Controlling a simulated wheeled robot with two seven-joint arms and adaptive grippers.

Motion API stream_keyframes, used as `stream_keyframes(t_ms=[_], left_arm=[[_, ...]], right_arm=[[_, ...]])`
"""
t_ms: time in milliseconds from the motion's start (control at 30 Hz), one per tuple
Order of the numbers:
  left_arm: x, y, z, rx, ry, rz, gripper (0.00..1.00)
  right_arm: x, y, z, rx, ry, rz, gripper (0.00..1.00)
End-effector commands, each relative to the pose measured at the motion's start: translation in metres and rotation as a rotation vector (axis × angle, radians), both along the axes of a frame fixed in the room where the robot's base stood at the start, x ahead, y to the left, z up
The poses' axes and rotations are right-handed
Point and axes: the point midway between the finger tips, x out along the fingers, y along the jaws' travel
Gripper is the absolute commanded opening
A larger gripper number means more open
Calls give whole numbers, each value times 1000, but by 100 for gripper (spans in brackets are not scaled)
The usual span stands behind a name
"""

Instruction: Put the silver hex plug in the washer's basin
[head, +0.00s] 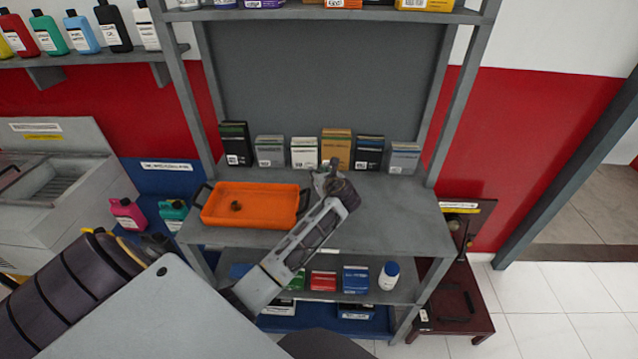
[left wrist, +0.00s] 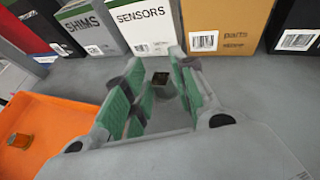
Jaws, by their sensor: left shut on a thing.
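My left gripper (head: 332,174) is over the grey shelf-bench, to the right of the orange tray. In the left wrist view its green-padded fingers (left wrist: 158,95) are shut on a small grey piece with a dark square top, which I take to be the silver hex plug (left wrist: 160,78). The fingers hide much of it. The washer (head: 60,190) stands at the far left in the head view, and its grey basin (head: 52,182) is partly cut off by the picture edge. My right gripper is not in view.
The orange tray (head: 222,219) holds a small brown fitting (head: 236,206). A row of boxes (head: 304,153) stands behind my left gripper. Pink (head: 128,213) and teal (head: 173,213) jugs stand between washer and bench. Bare bench lies right of the gripper.

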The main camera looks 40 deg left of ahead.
Motion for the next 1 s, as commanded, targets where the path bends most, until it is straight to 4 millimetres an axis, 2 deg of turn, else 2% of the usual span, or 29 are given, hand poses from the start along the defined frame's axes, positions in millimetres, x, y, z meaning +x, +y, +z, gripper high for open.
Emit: stream_keyframes(t_ms=[167, 433, 900, 933, 1000], left_arm=[[0, 0, -8, 0, 1, -1, 2], [0, 0, -35, -1, 3, -1, 2], [0, 0, -39, 1, 1, 0, 2], [0, 0, -39, 1, 1, 0, 28], [0, 0, -39, 0, 0, -1, 37]], right_arm=[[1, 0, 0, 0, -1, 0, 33], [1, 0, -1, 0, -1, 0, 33], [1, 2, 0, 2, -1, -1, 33], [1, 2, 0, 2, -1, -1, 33], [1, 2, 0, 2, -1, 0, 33]])
